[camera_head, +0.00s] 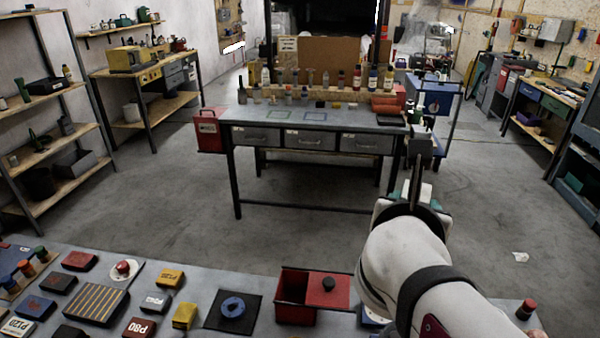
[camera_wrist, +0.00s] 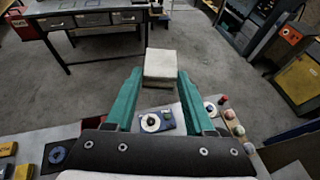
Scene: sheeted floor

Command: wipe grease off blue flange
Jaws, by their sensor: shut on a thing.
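The blue flange (camera_head: 233,306), a ring with a dark centre, lies on a black square mat on the near bench. It also shows at the lower left of the wrist view (camera_wrist: 57,155). Grease on it is too small to make out. My gripper (camera_wrist: 161,76) has green fingers shut on a pale grey-white block, perhaps a wiping pad (camera_wrist: 160,64). In the head view my gripper (camera_head: 412,197) is right of the flange, raised and apart from it. My arm hides part of the bench there.
An open red box (camera_head: 296,314) with a black-knobbed lid (camera_head: 328,290) stands between the flange and my arm. A yellow block (camera_head: 185,315) and several labelled boxes are left of the flange. A blue item with a pale ring (camera_wrist: 158,122) lies below the gripper.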

